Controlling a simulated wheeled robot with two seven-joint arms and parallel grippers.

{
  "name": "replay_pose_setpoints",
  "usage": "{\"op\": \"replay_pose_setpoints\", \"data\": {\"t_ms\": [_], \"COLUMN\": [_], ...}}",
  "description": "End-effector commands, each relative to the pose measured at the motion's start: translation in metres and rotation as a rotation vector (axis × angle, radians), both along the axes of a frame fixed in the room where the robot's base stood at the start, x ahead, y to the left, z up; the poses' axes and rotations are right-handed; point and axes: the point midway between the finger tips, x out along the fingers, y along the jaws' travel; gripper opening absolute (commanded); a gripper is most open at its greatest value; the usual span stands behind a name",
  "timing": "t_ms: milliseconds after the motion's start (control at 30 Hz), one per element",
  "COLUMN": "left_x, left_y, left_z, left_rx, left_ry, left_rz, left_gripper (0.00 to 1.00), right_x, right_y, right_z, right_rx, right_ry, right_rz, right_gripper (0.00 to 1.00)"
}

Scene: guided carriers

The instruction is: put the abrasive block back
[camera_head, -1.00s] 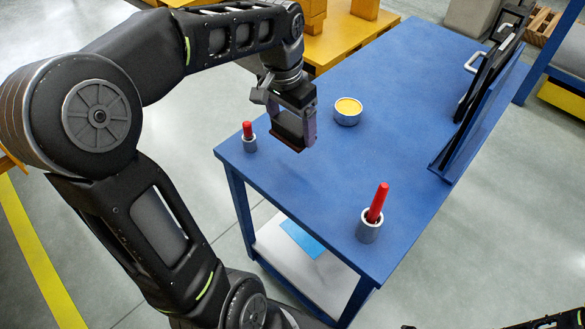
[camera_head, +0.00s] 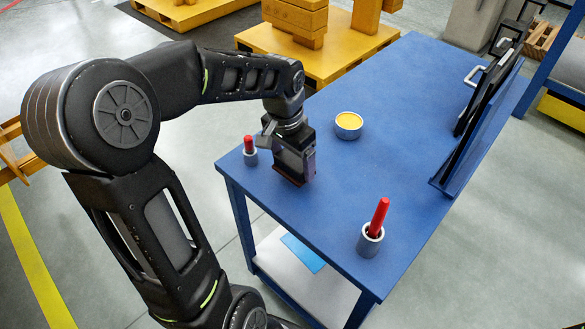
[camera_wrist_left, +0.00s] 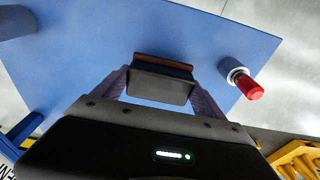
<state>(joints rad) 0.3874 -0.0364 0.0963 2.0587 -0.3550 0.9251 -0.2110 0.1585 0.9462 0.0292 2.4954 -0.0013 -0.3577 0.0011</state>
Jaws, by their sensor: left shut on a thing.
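The abrasive block (camera_head: 288,180) is dark with a reddish-brown face underneath. My left gripper (camera_head: 295,169) is shut on it and holds it low over the near left part of the blue table (camera_head: 385,110). Whether the block touches the tabletop I cannot tell. In the left wrist view the block (camera_wrist_left: 160,84) sits between the two purple-grey fingers, its brown edge facing the table. My right gripper is not in view.
A red stick in a grey cup (camera_head: 250,155) stands close left of my left gripper. Another red stick in a cup (camera_head: 371,240) stands near the front corner. A round tin with yellow contents (camera_head: 348,125) is behind right. A blue upright rack (camera_head: 480,125) lines the right edge.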

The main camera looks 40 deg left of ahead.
Motion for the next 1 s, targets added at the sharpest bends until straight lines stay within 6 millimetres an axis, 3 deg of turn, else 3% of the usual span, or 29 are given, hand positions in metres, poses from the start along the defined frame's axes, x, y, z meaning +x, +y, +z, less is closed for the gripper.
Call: {"op": "replay_pose_setpoints", "data": {"t_ms": [200, 600, 633, 833, 1000], "left_x": [-0.001, 0.000, 0.000, 0.000, 0.000], "left_y": [0.000, 0.000, 0.000, 0.000, 0.000], "left_z": [-0.028, -0.034, -0.033, -0.032, -0.032], "left_rx": [-0.001, 0.000, 0.000, 0.000, 0.000], "left_ry": [0.003, 0.001, 0.001, 0.001, 0.001], "left_rz": [-0.001, -0.001, -0.001, -0.001, 0.000], "left_gripper": [0.44, 0.44, 0.83, 1.00, 1.00], "right_x": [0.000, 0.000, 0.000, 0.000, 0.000], "right_y": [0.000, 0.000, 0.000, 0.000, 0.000], "right_z": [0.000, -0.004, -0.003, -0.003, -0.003], "right_rx": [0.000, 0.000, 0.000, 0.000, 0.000], "right_ry": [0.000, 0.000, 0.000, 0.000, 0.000], "right_rz": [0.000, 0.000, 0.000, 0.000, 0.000], "right_gripper": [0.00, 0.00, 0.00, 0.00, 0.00]}}
